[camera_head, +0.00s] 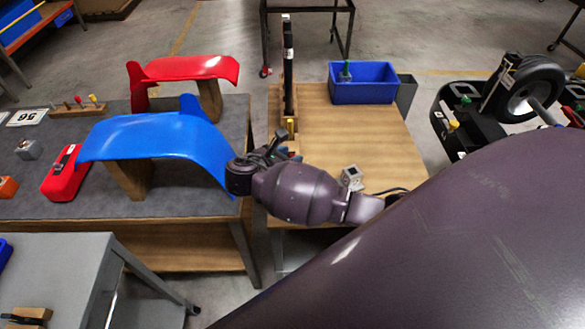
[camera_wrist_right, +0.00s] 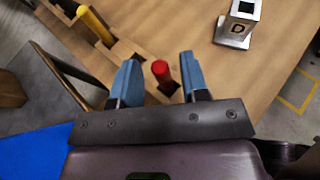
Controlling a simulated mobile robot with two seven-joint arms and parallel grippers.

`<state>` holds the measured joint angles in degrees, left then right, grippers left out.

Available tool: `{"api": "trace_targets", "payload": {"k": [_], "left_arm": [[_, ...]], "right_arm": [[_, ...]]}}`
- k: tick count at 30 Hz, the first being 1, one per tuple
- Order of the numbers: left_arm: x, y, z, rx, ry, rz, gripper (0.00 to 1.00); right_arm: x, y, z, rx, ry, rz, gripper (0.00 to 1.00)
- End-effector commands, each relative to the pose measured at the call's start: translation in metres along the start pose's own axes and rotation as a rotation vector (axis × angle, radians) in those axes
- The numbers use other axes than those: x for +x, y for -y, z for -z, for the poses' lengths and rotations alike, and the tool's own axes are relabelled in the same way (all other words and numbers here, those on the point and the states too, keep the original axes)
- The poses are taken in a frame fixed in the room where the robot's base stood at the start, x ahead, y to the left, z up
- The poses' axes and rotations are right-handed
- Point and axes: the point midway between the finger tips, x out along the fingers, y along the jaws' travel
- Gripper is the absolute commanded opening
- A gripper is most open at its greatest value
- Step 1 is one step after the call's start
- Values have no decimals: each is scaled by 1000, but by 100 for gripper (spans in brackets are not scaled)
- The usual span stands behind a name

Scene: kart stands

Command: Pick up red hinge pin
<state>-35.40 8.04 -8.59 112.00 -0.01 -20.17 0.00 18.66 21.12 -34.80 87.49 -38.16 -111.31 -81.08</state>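The red hinge pin (camera_wrist_right: 161,72) stands in a wooden block on the wooden table, in the right wrist view. My right gripper (camera_wrist_right: 158,78) is open, with one blue finger on each side of the pin. Gaps show between the pin and both fingers. In the head view my right gripper (camera_head: 284,151) is over the left part of the wooden table, and its own wrist and hand largely hide the block. I cannot make out the red pin there. My left gripper is not in view.
A yellow pin (camera_wrist_right: 95,25) stands in the same block. A metal block marked D (camera_wrist_right: 237,24) stands nearby on the table. A blue bin (camera_head: 362,91) stands at the back. A blue curved panel (camera_head: 150,137) is close on the left, on the grey table.

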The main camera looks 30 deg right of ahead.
Motion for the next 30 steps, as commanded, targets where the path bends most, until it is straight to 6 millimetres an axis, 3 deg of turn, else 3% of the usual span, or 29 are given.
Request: {"api": "trace_targets", "payload": {"k": [1, 8, 22, 30], "left_arm": [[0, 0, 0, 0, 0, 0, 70], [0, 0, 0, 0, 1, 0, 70], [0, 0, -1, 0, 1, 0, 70], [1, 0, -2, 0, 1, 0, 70]], "right_arm": [[0, 0, 0, 0, 0, 0, 33], [0, 0, 0, -1, 0, 0, 0], [-2, 0, -6, 1, 1, 0, 0], [-22, 0, -48, 5, -5, -3, 0]]}}
